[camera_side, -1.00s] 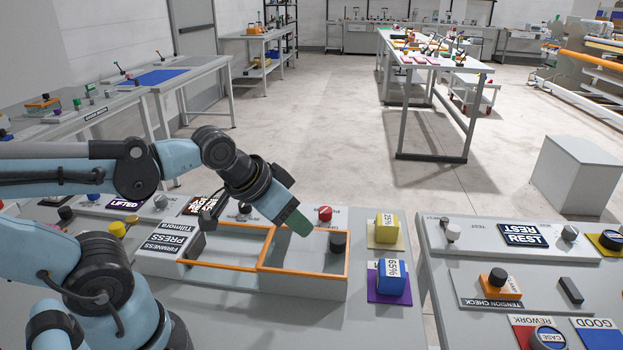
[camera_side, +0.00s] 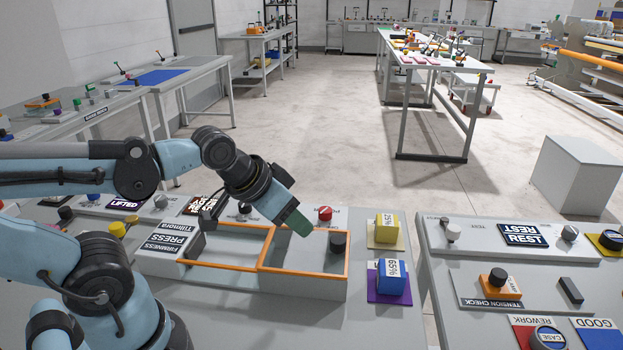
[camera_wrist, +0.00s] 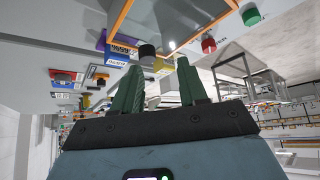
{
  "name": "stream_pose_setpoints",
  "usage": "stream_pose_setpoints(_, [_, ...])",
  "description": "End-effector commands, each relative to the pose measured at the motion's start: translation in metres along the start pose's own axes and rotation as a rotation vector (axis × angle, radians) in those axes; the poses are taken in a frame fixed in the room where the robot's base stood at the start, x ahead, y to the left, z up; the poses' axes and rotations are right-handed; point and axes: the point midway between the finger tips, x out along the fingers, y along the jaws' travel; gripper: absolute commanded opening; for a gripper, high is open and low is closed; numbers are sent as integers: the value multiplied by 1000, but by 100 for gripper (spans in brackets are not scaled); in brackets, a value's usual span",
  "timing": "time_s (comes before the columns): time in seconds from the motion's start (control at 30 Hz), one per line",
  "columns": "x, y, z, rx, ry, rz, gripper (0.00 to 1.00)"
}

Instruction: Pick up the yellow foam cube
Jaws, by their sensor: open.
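The yellow foam cube (camera_side: 386,228), marked 25%, sits on a yellow-olive pad at the right end of the bench in the side view. My gripper (camera_side: 298,224) hangs tilted down over the orange-rimmed tray, well to the left of the cube and apart from it. In the wrist view the green fingers of my gripper (camera_wrist: 160,78) stand apart with nothing between them.
A blue cube (camera_side: 391,277), marked 65%, sits on a purple pad (camera_side: 376,297) in front of the yellow one. The orange-rimmed tray (camera_side: 345,283) holds a black knob (camera_side: 338,242). A red button (camera_side: 325,213) stands behind it. A gap separates this bench from the right one.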

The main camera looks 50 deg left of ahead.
Motion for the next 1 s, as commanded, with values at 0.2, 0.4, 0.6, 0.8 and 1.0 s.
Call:
stream_pose_setpoints(0.2, [0, 0, 0, 0, 0, 0, 62])
stream_pose_setpoints(0.4, [0, 0, 0, 0, 0, 0, 83])
stream_pose_setpoints(0.6, [0, 0, 0, 1, 0, 0, 83])
stream_pose_setpoints(0.8, [0, 0, -19, 49, -29, 13, 83])
stream_pose_setpoints(1.0, [9, -1, -62, 175, -97, 61, 83])
